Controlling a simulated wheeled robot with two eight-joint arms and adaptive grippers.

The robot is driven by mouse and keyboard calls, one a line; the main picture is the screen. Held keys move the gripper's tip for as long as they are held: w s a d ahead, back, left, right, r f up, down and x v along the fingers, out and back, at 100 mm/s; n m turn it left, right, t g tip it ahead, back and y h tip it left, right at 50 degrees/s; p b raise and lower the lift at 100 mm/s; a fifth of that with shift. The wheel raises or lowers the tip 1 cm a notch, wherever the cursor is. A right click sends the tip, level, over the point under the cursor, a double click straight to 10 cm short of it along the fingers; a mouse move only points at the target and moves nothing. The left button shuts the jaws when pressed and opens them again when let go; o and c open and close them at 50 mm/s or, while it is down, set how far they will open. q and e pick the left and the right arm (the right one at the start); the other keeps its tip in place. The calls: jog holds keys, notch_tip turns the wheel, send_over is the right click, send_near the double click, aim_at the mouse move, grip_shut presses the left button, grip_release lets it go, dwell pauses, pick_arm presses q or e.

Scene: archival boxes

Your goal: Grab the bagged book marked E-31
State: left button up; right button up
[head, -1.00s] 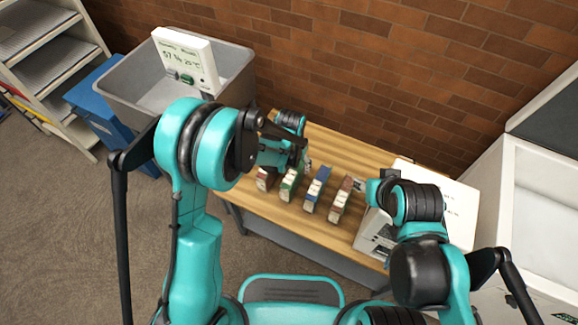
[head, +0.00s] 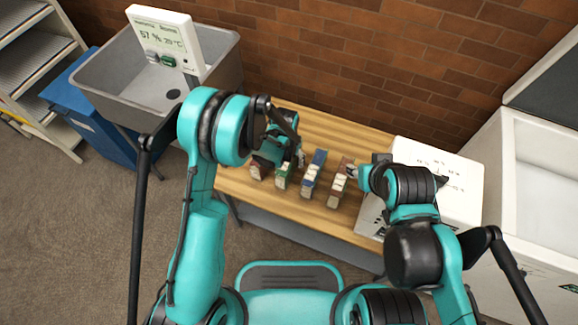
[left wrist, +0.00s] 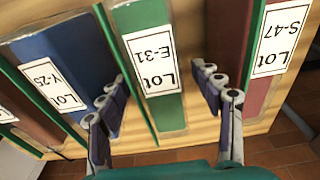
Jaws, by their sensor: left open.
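The green book marked E-31 (left wrist: 158,72) is in the middle of the left wrist view, its white label upside down. It also shows in the row on the table in the head view (head: 283,177). My left gripper (left wrist: 155,82) is open, one finger on each side of the green book, with no visible grip on it. In the head view, my left gripper (head: 293,155) is over the left part of the row, partly hidden by my arm. My right gripper (head: 365,170) is beside the white box; its fingers are too small to read.
A blue book marked Y-25 (left wrist: 68,75) is left of the green one, and a red book marked S-47 (left wrist: 262,60) right. The wooden table (head: 325,130) is clear behind the row. A white box (head: 450,172) stands at its right, and a grey sink (head: 215,75) behind left.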

pick_arm(q)
jog(key=shift+r, duration=0.1)
grip_shut()
